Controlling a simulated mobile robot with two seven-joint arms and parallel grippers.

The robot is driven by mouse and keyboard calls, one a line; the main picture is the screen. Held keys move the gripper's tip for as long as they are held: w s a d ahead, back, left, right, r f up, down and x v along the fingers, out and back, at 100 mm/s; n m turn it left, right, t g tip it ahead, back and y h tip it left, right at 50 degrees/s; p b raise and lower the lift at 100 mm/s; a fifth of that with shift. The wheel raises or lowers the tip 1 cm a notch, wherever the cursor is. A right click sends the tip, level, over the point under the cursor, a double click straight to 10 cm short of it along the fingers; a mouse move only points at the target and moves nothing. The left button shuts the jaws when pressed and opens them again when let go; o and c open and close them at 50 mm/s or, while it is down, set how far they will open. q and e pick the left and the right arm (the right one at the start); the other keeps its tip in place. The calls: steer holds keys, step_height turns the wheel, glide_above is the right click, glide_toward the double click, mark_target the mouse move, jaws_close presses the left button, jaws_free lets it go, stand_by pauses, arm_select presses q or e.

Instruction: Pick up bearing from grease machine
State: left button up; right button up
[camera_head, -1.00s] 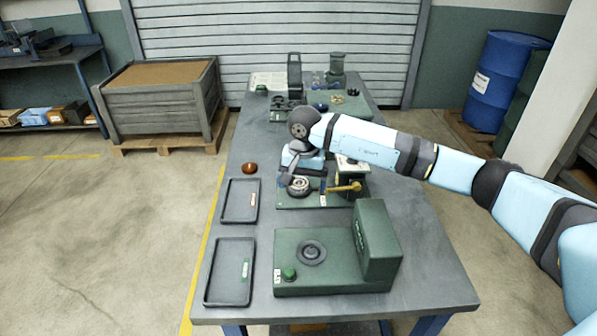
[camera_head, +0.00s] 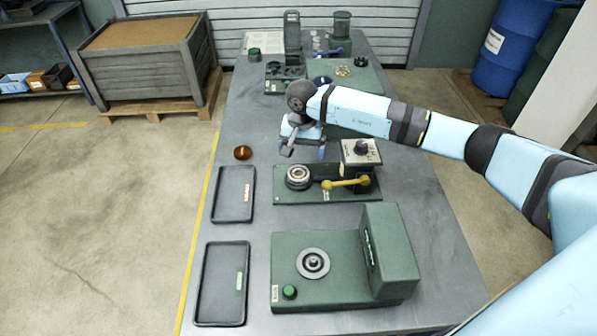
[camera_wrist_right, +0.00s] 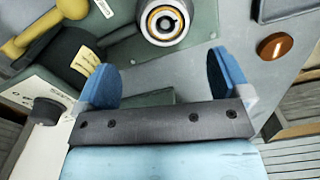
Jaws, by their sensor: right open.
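The bearing (camera_head: 298,172), a silver ring, sits on a dark round seat at the left of the grease machine. The grease machine (camera_head: 315,195) has a green base, a yellow-handled lever (camera_head: 345,184) and a box with a dark knob. In the right wrist view the bearing (camera_wrist_right: 165,20) shows at the top, with an orange-brown inner ring. My right gripper (camera_head: 304,151) is open and empty, behind and apart from the bearing. In the wrist view its blue fingers (camera_wrist_right: 163,78) are spread with nothing between them. My left gripper is not in view.
An amber disc (camera_head: 243,153) lies left of the gripper. Two dark trays (camera_head: 219,194) (camera_head: 205,284) line the left side. A green machine with a round seat (camera_head: 330,295) stands in front. More fixtures stand at the back. Bare table shows on the right.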

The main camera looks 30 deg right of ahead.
mark_target(298, 173)
step_height(298, 173, down, 3)
steer(key=shift+r, duration=0.2)
steer(key=shift+a+f+p, duration=0.15)
steer(key=shift+f+p, duration=0.15)
steer(key=shift+p, duration=0.1)
steer(key=f, duration=0.1)
steer(key=f+p, duration=0.1)
steer(key=f, duration=0.1)
steer(key=shift+a+f, duration=0.3)
steer(key=shift+a, duration=0.1)
steer(key=shift+f, duration=0.45)
steer(key=c, duration=1.1)
steer(key=shift+c, duration=0.2)
steer(key=shift+r, duration=0.15)
